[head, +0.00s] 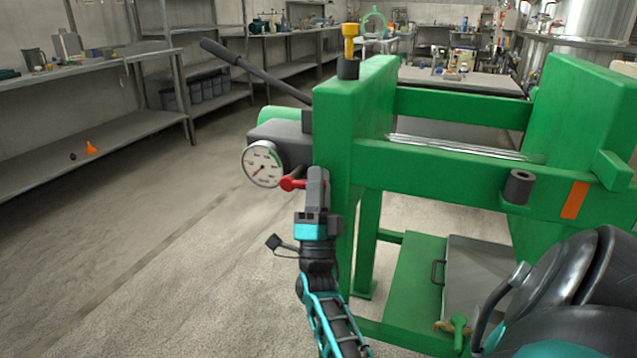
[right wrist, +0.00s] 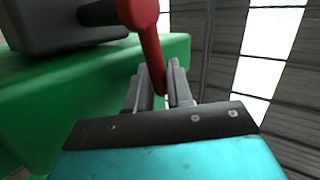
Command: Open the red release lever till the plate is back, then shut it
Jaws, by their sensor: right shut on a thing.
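The red release lever (head: 290,183) sticks out from the grey pump block (head: 283,134) on the left of the green press frame, just below the round gauge (head: 263,164). My right gripper (head: 317,184) is at the lever and shut on it. In the right wrist view the lever (right wrist: 146,42) runs down between the two fingers of the gripper (right wrist: 160,70). A thick green upright plate (head: 345,120) stands behind the gripper, and another (head: 583,120) stands at the right. I cannot tell which one the task calls the plate. My left gripper is not in view.
A long dark pump handle (head: 253,70) slants up to the left from the pump block. A yellow-topped fitting (head: 350,38) stands on the frame. Green rails (head: 450,165) join the uprights. The floor to the left is clear, with shelves (head: 90,150) beyond.

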